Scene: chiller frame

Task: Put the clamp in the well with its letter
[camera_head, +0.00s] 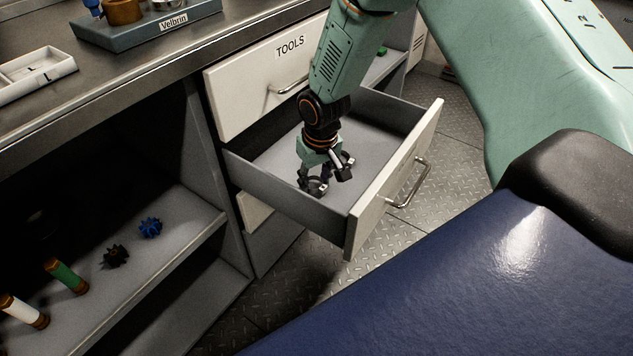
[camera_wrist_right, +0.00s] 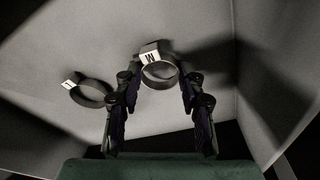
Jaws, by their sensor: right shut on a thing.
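The open drawer (camera_head: 381,115) holds two dark ring clamps. My right gripper (camera_head: 326,178) reaches down into it and is shut on one clamp (camera_wrist_right: 160,80), whose white tag looks like an M in the wrist view. A second clamp (camera_wrist_right: 91,96) lies on the drawer floor to the left in that view, apart from the fingers; its tag is too small to read surely. The fingers (camera_wrist_right: 158,76) are on either side of the held ring. A white tray (camera_head: 38,75) with wells, one marked L, sits on the counter at the left. My left gripper is not in view.
The drawer front with its handle (camera_head: 408,185) stands out over the floor. A closed drawer labelled TOOLS (camera_head: 235,105) is above. A grey Velbrin stand (camera_head: 130,38) is on the counter. Shelves below hold a blue gear (camera_head: 150,228), a dark gear (camera_head: 115,257) and cylinders.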

